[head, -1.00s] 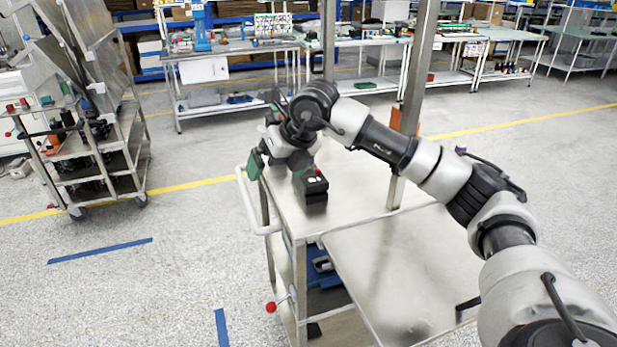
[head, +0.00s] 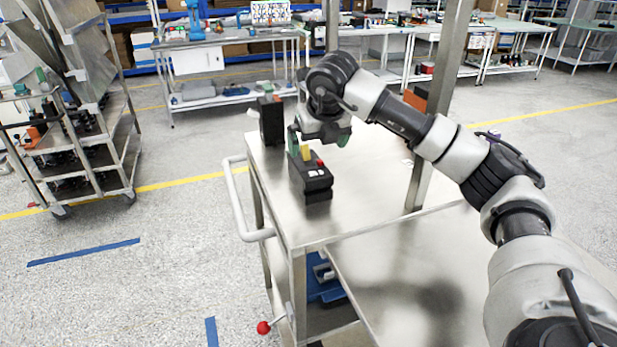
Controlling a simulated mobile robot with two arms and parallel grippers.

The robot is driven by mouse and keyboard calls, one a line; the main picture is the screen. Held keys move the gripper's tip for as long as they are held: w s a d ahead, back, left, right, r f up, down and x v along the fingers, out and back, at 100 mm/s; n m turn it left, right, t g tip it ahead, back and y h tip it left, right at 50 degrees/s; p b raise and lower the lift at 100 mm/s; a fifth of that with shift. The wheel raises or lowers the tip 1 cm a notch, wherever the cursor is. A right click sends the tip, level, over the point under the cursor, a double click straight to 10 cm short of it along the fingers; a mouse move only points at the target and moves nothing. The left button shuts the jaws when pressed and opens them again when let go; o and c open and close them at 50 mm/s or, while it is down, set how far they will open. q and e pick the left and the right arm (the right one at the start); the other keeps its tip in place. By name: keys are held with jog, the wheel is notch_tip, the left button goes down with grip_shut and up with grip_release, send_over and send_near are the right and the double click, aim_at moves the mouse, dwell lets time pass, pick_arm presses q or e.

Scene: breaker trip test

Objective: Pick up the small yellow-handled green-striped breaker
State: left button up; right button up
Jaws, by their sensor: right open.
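A black breaker (head: 312,184) stands on the upper steel surface of the cart, near its left end. It has a yellow handle (head: 305,152), a red button and small pale marks on top. I cannot make out a green stripe on it. My right gripper (head: 318,142) is open, with green fingertips apart, just above and behind this breaker. It appears empty, and its left finger overlaps the back of the breaker in the picture. A second, taller black device (head: 270,122) with an orange-red part stands behind and to the left. My left gripper is not in view.
The steel cart top (head: 350,212) is clear in front and to the right of the breaker. A metal post (head: 436,110) rises from the cart, with an orange object (head: 415,98) beside it. A white handle rail (head: 236,205) borders the left end.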

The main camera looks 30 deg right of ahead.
aim_at(309, 163)
jog(key=x, duration=0.4)
jog(key=shift+s+a+p, duration=0.1)
jog(key=shift+a+p, duration=0.05)
jog(key=shift+p, duration=0.15)
jog(key=shift+w+a+p+x, duration=0.15)
jog(key=shift+p+x, duration=0.25)
jog(key=shift+x, duration=0.95)
jog(key=shift+w+a+p+x, duration=0.1)
jog(key=shift+p+x, duration=0.3)
jog(key=shift+x, duration=0.95)
jog(key=shift+d+r, duration=0.15)
jog(key=c, duration=1.4)
